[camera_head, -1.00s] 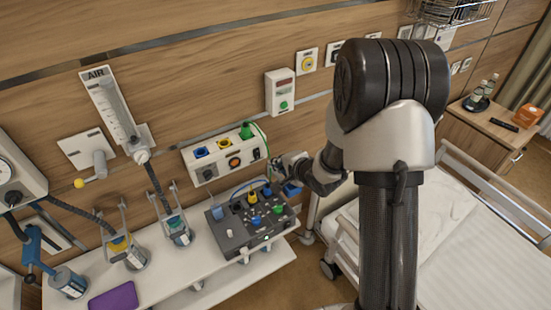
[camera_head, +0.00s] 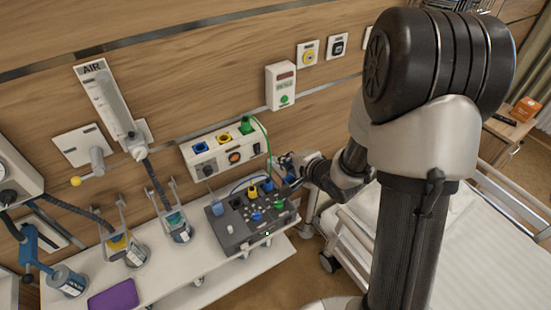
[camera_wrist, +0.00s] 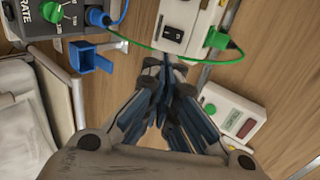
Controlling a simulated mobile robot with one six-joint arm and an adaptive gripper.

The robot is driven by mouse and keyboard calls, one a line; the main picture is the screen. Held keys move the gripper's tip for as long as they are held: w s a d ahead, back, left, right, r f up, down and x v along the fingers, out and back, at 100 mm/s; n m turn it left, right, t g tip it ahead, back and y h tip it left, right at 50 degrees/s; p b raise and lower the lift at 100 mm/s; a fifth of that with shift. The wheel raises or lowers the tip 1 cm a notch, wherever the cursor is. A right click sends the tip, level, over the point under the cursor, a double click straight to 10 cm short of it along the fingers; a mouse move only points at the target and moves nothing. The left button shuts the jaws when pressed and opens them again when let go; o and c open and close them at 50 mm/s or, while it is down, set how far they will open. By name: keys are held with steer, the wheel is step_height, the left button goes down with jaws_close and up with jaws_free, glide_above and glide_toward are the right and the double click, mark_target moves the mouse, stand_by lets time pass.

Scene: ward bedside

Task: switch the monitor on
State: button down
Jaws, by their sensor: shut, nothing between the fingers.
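A dark grey device (camera_head: 232,238) with coloured knobs and plugs stands on the white shelf. A black switch (camera_wrist: 173,36) is on that box's face in the wrist view. My gripper (camera_head: 286,160) is shut and empty, just right of the socket box. In the wrist view its fingertips (camera_wrist: 166,64) are close to the box's lower edge; contact is unclear.
A green cable (camera_wrist: 150,47) runs from a green plug (camera_wrist: 218,40) across the space before my fingers. A blue open holder (camera_wrist: 88,58) is at the device's side. A white wall unit (camera_head: 281,88) with a green button is above right. A bed (camera_head: 470,235) stands at right.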

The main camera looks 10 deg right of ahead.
steer(key=f+b, duration=0.1)
steer(key=b, duration=0.1)
steer(key=s+f+t+b, duration=0.1)
steer(key=b, duration=0.1)
steer(key=f+b, duration=0.1)
steer(key=b, duration=0.2)
steer(key=shift+s+d+f+t, duration=0.15)
steer(key=shift+s+d+t, duration=0.15)
steer(key=shift+t, duration=0.1)
steer(key=shift+a, duration=0.1)
steer(key=b, duration=0.3)
glide_toward(260, 150)
steer(key=w+f, duration=0.3)
steer(key=w, duration=0.1)
steer(key=shift+w+a+f, duration=0.2)
steer(key=shift+w+a, duration=0.3)
steer(key=shift+w, duration=0.4)
